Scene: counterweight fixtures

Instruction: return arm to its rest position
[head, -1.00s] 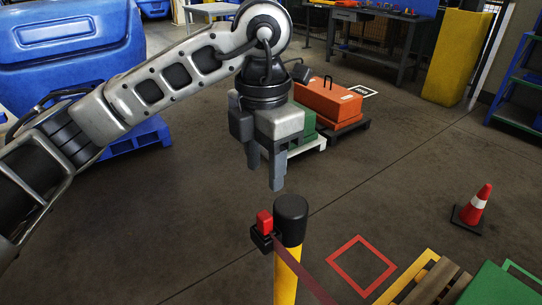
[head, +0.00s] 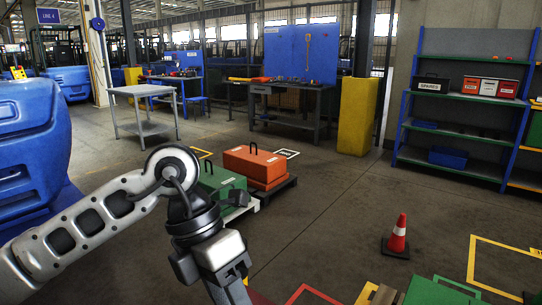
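My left arm (head: 85,222) comes in from the left edge, with its elbow-like joint near the middle. It bends down there to my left gripper (head: 229,292) at the bottom edge. The fingers point down, look a little apart, and hold nothing that I can see. Their tips are at or past the frame edge. My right arm and gripper are not in view.
Behind the gripper stand a green case (head: 222,181) and an orange case (head: 254,166) on low pallets. A traffic cone (head: 398,236) stands to the right. A workbench (head: 291,93), a yellow pillar (head: 357,116) and a shelf rack (head: 460,133) stand farther back. The middle floor is clear.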

